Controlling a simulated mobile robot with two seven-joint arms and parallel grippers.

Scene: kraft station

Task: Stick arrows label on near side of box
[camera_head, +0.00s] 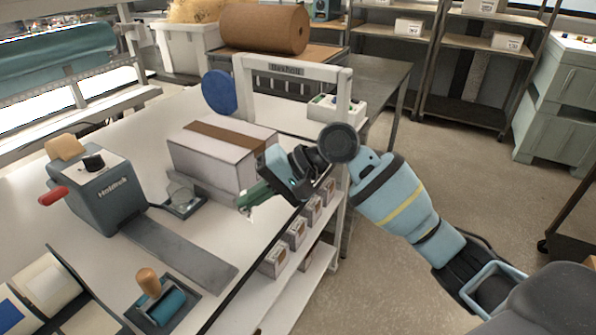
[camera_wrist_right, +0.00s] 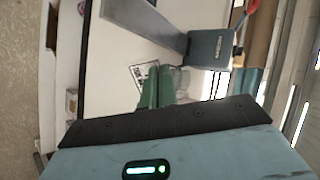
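The box (camera_head: 222,158) is a pale carton with a brown tape strip along its top, standing closed on the white table. My right gripper (camera_head: 247,203) has green fingers and is in front of the box's near side, by the table's right edge. Its fingers look closed together in the right wrist view (camera_wrist_right: 154,88). A small white label with black marks (camera_wrist_right: 142,74) is at their tips, apparently pinched. In the head view only a small white bit shows at the fingertips. The gripper hides part of the box's right end. My left gripper is out of view.
A grey dispenser (camera_head: 108,195) with a long plate stands left of the box. A small clear dish (camera_head: 182,198) is in front of the box. A roller tool (camera_head: 160,301) lies near the front. A white frame (camera_head: 343,95) stands behind, and small boxes (camera_head: 273,260) fill a shelf below.

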